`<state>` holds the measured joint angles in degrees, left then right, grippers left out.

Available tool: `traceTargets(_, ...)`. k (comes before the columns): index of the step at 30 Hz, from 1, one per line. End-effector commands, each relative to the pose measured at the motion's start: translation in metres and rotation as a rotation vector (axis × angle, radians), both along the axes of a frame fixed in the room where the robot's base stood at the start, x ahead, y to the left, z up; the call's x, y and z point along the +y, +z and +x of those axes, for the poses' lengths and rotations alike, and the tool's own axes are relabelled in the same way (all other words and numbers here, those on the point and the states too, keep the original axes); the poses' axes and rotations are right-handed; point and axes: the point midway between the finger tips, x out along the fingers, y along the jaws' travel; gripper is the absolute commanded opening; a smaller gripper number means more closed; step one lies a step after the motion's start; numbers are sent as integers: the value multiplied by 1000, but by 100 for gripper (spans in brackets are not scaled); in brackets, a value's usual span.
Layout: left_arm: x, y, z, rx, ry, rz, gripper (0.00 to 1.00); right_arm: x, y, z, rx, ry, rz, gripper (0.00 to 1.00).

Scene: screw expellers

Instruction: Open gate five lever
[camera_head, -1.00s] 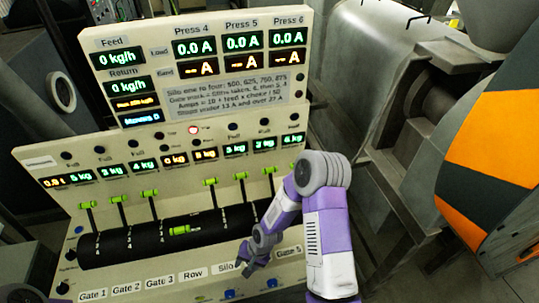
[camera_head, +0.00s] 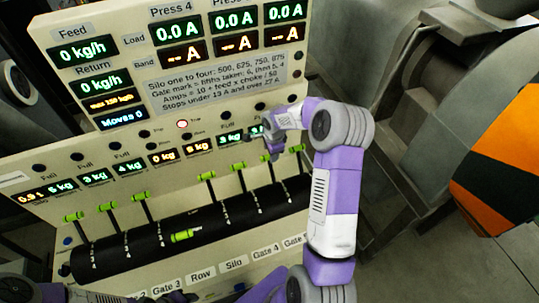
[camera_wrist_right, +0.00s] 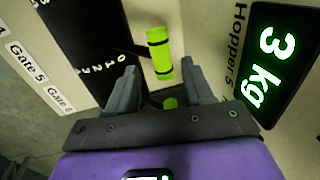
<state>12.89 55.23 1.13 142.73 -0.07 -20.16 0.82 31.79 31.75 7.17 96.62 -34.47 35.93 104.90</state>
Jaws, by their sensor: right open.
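The gate five lever has a bright green handle (camera_wrist_right: 159,53) with a black band in the right wrist view, on a thin dark stem. My right gripper (camera_wrist_right: 148,85) is open, its two fingers pointing at the panel on either side of the handle's lower end. The handle looks a little beyond the fingertips, with no clear contact. A second green handle (camera_wrist_right: 170,103) shows lower, partly hidden by the gripper. In the head view my right gripper (camera_head: 270,148) is at the right-hand levers and partly hides them. A dark part at the bottom edge may be my left gripper (camera_head: 178,297).
The sloped panel (camera_head: 50,180) carries several more green levers along a black drum (camera_head: 130,238) with scale marks. Lit displays (camera_head: 85,52) stand above. The Hopper 5 display (camera_wrist_right: 272,60) reads 3 kg. Grey machinery (camera_head: 420,70) is at the right.

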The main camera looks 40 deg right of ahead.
Motion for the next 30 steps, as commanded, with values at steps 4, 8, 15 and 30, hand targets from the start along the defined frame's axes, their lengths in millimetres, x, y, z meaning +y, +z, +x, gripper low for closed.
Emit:
traceTargets(4,0,-10,0,0,0,0,43,-1,-22,4,1,1,0,51)
traceTargets(8,0,-11,0,0,0,0,43,-1,-28,5,-1,0,2,51)
traceTargets(15,0,-11,0,0,0,0,43,-1,-28,6,0,1,1,51)
traceTargets(30,0,-11,0,0,0,0,43,-2,-27,7,-7,2,-1,0)
